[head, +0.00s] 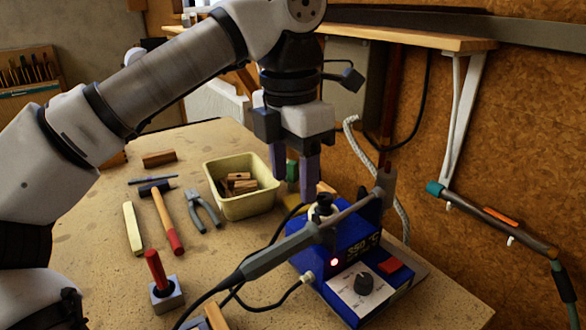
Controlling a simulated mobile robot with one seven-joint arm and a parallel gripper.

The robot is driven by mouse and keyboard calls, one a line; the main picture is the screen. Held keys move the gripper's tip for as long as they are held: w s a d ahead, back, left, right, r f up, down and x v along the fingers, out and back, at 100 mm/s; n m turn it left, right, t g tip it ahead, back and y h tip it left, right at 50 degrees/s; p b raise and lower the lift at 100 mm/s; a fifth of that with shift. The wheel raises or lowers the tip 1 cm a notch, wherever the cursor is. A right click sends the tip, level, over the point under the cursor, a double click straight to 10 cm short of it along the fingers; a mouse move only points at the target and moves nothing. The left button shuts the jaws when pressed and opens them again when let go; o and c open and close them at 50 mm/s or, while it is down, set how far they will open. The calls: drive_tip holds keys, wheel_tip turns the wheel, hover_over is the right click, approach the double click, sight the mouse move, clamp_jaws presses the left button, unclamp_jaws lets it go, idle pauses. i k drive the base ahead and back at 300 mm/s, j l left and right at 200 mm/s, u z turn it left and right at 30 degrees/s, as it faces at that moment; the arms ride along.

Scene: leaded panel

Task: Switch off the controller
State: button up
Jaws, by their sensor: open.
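The controller (338,252) is a blue box at the right front of the workbench. It has a white front panel with a black knob (364,284), a lit red light (334,262), a red switch (389,265) and the marking "350 °C". A soldering iron (290,247) lies across the top of the box, in front of part of it. My gripper (295,185) points down behind and above the controller, apart from the switch. Its two fingers are spread with nothing seen between them.
A cream bin (241,207) with wooden blocks stands left of my gripper. A hammer (166,216), pliers (203,211) and a red-handled tool on a block (158,272) lie further left. Cables run around the controller. A shelf (420,38) and bracket overhang on the right.

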sight(388, 266)
drive_tip(key=k, duration=1.5)
